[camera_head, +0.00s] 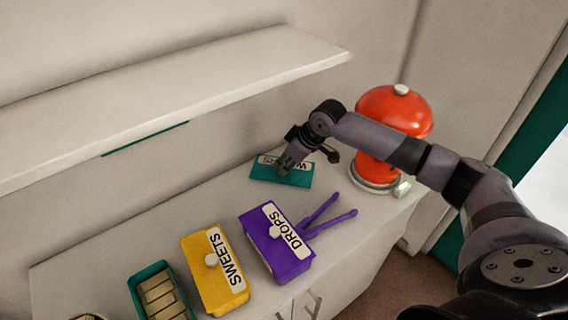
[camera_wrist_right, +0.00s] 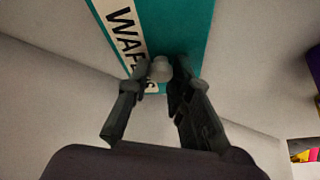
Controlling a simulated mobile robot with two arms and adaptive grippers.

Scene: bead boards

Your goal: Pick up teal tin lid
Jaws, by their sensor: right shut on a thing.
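The teal tin lid (camera_head: 296,178) has a white label, partly hidden by my right gripper in the head view. It is at the back of the counter, near the red lamp-like object. In the right wrist view the teal lid (camera_wrist_right: 178,28) shows its label reading "WAF..." and a pale round knob (camera_wrist_right: 161,69). My right gripper (camera_head: 284,168) is over the lid. In the wrist view its fingers (camera_wrist_right: 160,75) are shut on the knob. I cannot tell whether the lid touches the counter. My left gripper is not in view.
A purple tin marked DROPS (camera_head: 262,235), purple tongs (camera_head: 325,218), a yellow tin marked SWEETS (camera_head: 204,282) and an open teal tin (camera_head: 138,278) with pale bars stand on the counter (camera_head: 105,245). A red dome-topped object (camera_head: 385,105) stands right. A shelf (camera_head: 180,85) overhangs the back.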

